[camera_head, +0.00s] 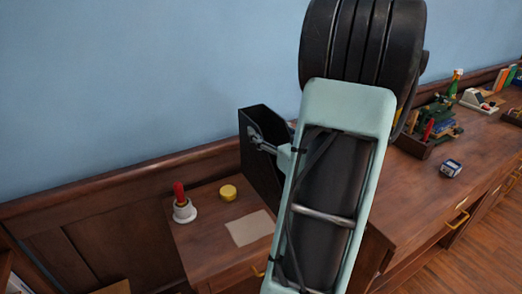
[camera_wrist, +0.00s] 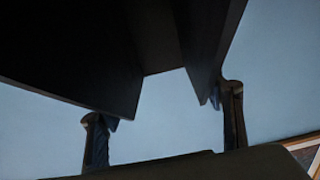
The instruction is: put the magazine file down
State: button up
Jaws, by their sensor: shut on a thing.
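The magazine file (camera_head: 257,165) is black and stands roughly upright in the head view, over the back right of the lower wooden top (camera_head: 205,245). My arm hides its right and lower parts, so I cannot tell whether its base touches the wood. My gripper (camera_head: 272,146) is shut on the file near its upper part. In the wrist view the file (camera_wrist: 70,50) fills the upper left as a large dark shape. The fingers of my gripper (camera_wrist: 164,118) are at its lower edges there, one on each side.
The long desk (camera_head: 430,195) at right bears a dark tray of tools (camera_head: 428,140) and a small box (camera_head: 451,168). A blue wall is behind.

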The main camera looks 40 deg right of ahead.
jog(key=w+d+f, duration=0.1)
jog(key=w+f, duration=0.4)
jog(key=f, duration=0.4)
jog(key=shift+d, duration=0.35)
jog(key=shift+s, duration=0.1)
jog(key=shift+f+b, duration=0.1)
jog(key=shift+b, duration=0.3)
jog(key=o, duration=1.9)
